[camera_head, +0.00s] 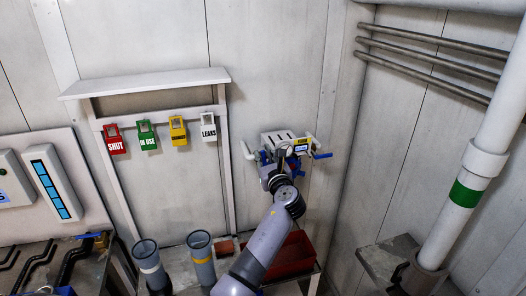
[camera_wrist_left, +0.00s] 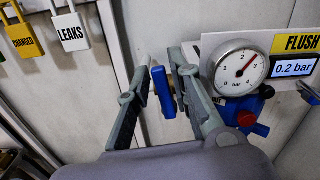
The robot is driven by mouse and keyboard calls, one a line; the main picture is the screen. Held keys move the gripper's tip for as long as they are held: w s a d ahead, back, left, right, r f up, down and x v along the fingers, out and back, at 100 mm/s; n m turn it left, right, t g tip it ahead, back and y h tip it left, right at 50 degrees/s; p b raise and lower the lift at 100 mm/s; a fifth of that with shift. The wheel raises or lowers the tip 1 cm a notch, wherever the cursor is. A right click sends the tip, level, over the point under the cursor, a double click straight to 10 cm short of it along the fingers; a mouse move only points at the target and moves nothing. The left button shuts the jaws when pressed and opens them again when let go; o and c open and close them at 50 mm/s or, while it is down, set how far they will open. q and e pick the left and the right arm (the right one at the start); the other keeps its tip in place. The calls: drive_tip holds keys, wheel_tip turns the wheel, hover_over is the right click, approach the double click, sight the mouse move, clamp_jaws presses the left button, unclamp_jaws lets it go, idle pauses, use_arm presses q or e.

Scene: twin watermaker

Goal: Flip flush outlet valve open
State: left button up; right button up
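The flush unit (camera_head: 279,140) is on the back wall, with a yellow FLUSH label (camera_wrist_left: 300,43), a round gauge (camera_wrist_left: 240,68) and a display reading 0.2 bar. A blue valve handle (camera_wrist_left: 164,92) stands roughly upright on a brass stem left of the gauge in the wrist view. My left gripper (camera_wrist_left: 161,62) is open, with its two fingers on either side of this handle; a gap shows on the left, and contact on the right is unclear. Another blue handle (camera_head: 322,156) is on the unit's right. In the head view my left gripper (camera_head: 267,164) hides part of the unit. My right gripper is out of view.
Hanging lock-shaped tags (camera_head: 180,131) are under a shelf (camera_head: 146,83) to the left. Grey cylinders (camera_head: 201,258) and a red bin (camera_head: 297,257) stand below. A white pipe (camera_head: 491,130) with a green band runs along the right.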

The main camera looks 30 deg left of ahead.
use_arm(q)
drive_tip(key=shift+w+a, duration=0.4)
drive_tip(key=shift+a, duration=0.05)
drive_tip(key=shift+c, duration=0.6)
clamp_jaws()
